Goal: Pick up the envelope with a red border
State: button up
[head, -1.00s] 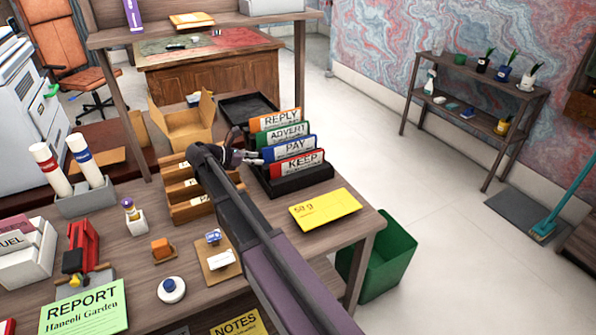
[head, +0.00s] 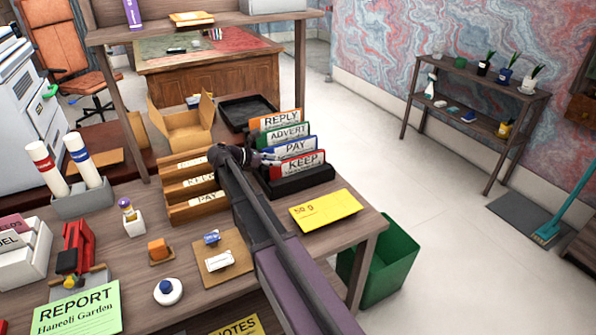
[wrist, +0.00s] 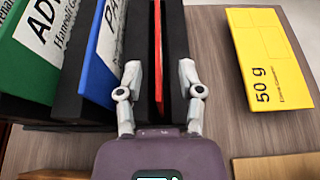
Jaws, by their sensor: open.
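The red-bordered KEEP envelope (head: 304,164) stands upright in the front slot of a black sorter (head: 297,184) on the desk. In the wrist view the red envelope (wrist: 158,40) shows edge-on as a thin red strip. My gripper (wrist: 159,82) is open, with one finger on each side of the strip's near end. I cannot tell if either finger touches it. In the head view my gripper (head: 266,158) is at the left end of the sorter, partly hidden by my arm.
Blue PAY (head: 290,146), green ADVERT (head: 284,133) and orange REPLY (head: 282,118) envelopes stand behind. A yellow 50 g envelope (head: 326,210) lies flat to the right. Wooden trays (head: 190,188) stand left of the sorter. A green bin (head: 398,262) is beside the desk.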

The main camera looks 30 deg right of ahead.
aim_at(284, 162)
jog(key=b+x, duration=0.1)
jog(key=x, duration=0.2)
jog(key=shift+w+d+f+b, duration=0.1)
jog(key=shift+f+b, duration=0.25)
jog(key=shift+b, duration=0.05)
jog(key=shift+d+f, duration=0.2)
jog(key=shift+d, duration=0.5)
grip_shut()
